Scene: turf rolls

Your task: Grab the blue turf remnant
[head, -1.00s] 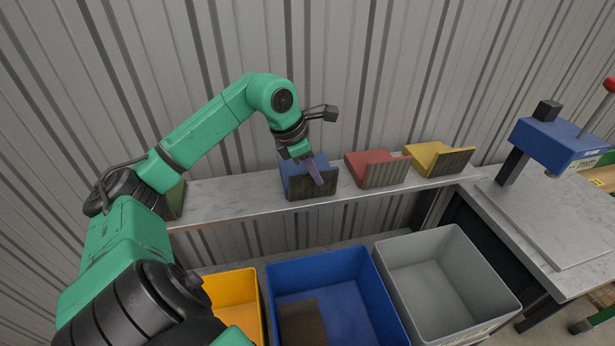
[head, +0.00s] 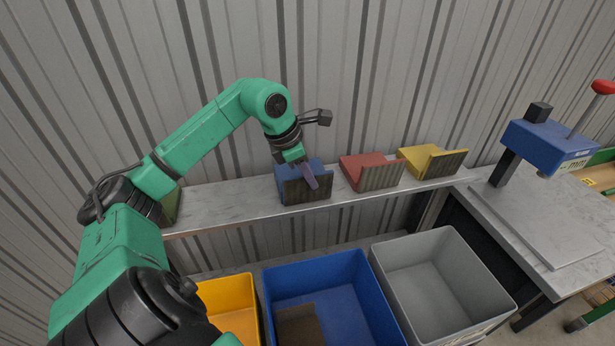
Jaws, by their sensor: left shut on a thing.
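The other finger is hidden behind the piece. The remnant still appears to be at shelf height; whether it touches the shelf I cannot tell. My right gripper is not in view.
A red remnant (head: 366,168) and a yellow remnant (head: 425,157) stand to the right on the shelf. A blue press (head: 545,143) stands at right.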

